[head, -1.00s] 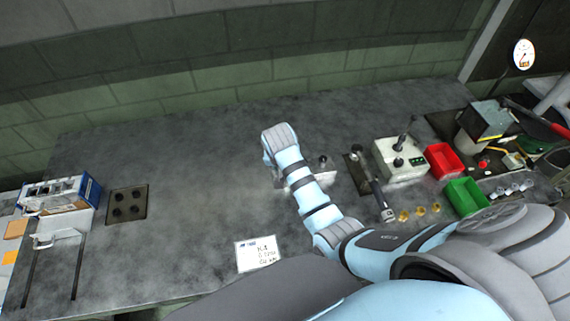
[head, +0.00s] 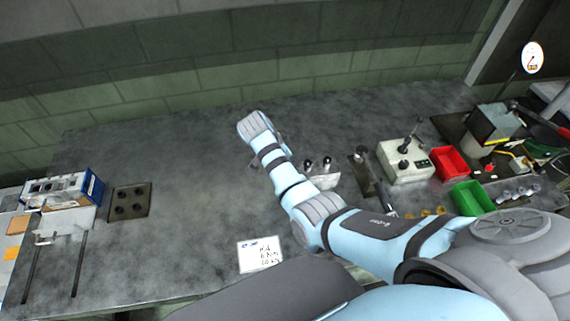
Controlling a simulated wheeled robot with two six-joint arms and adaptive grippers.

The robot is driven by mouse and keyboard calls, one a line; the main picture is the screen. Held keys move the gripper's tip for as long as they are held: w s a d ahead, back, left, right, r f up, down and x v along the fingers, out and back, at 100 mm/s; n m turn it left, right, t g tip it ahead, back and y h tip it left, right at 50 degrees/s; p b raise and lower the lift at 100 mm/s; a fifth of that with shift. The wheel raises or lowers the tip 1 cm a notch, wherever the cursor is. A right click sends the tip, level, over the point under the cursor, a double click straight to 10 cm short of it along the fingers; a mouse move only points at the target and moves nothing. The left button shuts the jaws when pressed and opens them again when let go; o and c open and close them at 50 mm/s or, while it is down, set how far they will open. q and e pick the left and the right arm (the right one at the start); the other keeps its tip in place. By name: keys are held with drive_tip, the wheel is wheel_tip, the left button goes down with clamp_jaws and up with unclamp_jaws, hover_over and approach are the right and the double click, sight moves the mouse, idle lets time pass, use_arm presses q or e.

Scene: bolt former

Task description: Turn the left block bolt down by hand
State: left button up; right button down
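Two small upright bolts with dark tops, a left one (head: 309,167) and a right one (head: 327,164), stand side by side at a light metal block (head: 326,181) near the middle of the bench. My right arm comes in from the lower right and covers part of the block. Its wrist is up and left of the bolts. A small grey bit of my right gripper (head: 253,163) shows beneath the wrist; its fingertips are hidden, so I cannot tell its opening. It appears apart from the bolts. My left gripper is out of view.
A grey control box with levers (head: 405,161), a red bin (head: 449,162) and a green bin (head: 472,198) stand to the right. A dark plate with holes (head: 129,202) and a blue-white box (head: 62,188) are at the left. The bench (head: 195,190) between is clear except for a white card (head: 260,254).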

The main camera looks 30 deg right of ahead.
drive_tip(key=shift+w+r, duration=0.1)
idle(0.4)
drive_tip(key=c, duration=1.4)
unclamp_jaws()
drive_tip(key=shift+d, duration=0.1)
drive_tip(key=shift+c, duration=0.2)
drive_tip(key=v, duration=1.2)
drive_tip(key=shift+w, duration=0.1)
